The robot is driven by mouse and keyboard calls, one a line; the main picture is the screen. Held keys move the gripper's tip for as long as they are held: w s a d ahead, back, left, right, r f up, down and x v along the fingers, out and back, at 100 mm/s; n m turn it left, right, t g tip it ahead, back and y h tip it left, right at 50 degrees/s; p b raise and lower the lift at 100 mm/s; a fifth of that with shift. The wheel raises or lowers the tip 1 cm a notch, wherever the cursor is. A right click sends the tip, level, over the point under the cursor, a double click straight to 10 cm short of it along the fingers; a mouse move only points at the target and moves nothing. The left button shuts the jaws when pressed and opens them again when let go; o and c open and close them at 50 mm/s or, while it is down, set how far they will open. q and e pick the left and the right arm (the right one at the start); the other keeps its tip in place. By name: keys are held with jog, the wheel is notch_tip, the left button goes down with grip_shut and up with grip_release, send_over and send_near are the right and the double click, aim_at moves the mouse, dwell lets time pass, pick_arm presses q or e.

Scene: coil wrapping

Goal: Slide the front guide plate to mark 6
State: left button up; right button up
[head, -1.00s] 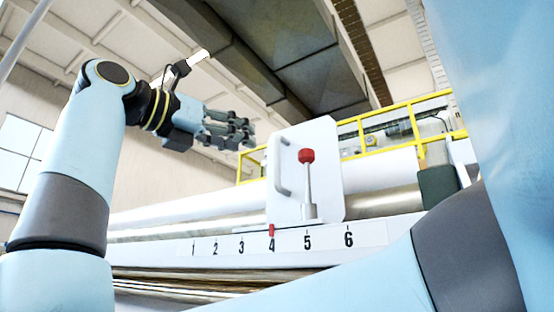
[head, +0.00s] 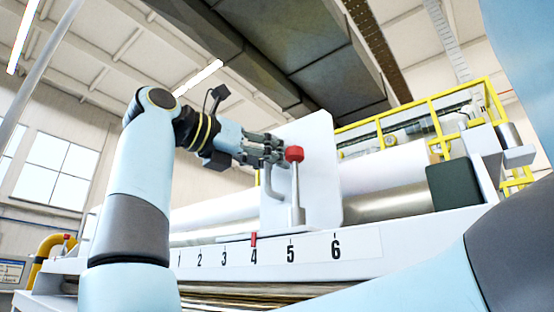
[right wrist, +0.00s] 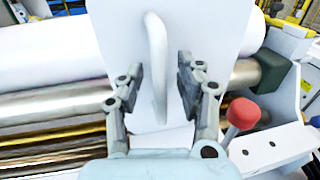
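The front guide plate (head: 322,170) is a white upright plate with a D-shaped handle (head: 270,188) on its left side. A lever with a red knob (head: 294,154) stands at its front. A red pointer (head: 253,239) below the plate is at mark 4 on the number strip (head: 362,243); mark 6 (head: 336,249) is farther right. My right gripper (head: 272,150) is at the plate's left edge, by the top of the handle. In the right wrist view, its open fingers (right wrist: 160,85) are on either side of the handle (right wrist: 158,65). My left gripper is out of view.
A white roll and a metal roller (head: 378,203) run behind the plate. A dark green block (head: 454,186) stands right of the plate. A yellow railing (head: 407,108) is behind. The strip between the pointer and mark 6 is clear.

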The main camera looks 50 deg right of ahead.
jog(key=shift+a, duration=0.2)
jog(key=shift+w+a, duration=0.1)
jog(key=shift+c, duration=1.9)
jog(key=shift+d, duration=0.2)
grip_shut()
jog(key=shift+d, duration=0.1)
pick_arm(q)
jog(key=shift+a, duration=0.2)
